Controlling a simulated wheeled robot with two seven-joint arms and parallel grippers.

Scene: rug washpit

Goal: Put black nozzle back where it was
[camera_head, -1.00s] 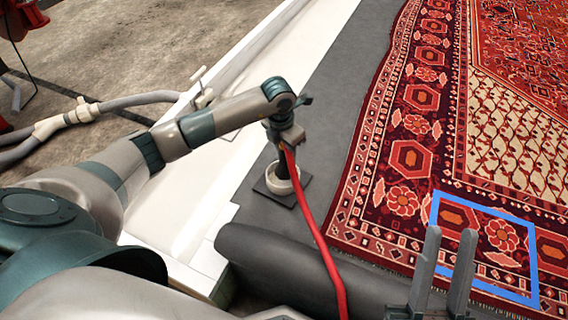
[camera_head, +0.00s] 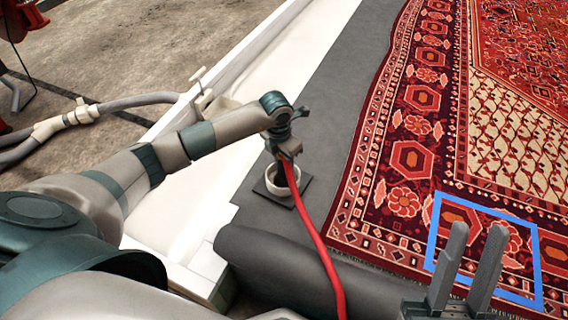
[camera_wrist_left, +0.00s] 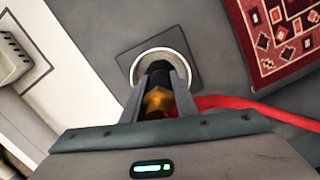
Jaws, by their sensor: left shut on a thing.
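The black nozzle (camera_wrist_left: 160,70) has a brass-coloured part and a red hose (camera_head: 318,235). My left gripper (camera_head: 289,150) is shut on it at the brass part, as the left wrist view shows. The nozzle points down, with its lower end at the opening of a round white cup (camera_head: 280,191) on a dark square plate (camera_head: 301,191). The cup also shows in the left wrist view (camera_wrist_left: 139,67). How deep the nozzle sits is hidden. My right gripper (camera_head: 467,270) is open and empty, above the rug's near edge.
A patterned red rug (camera_head: 410,155) lies on the grey mat (camera_head: 325,110), with a blue square outline (camera_head: 433,232) on its near part. The mat has a rolled near edge (camera_head: 270,262). A white trough (camera_head: 195,185) runs along the left. A grey hose (camera_head: 140,100) lies beyond it.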

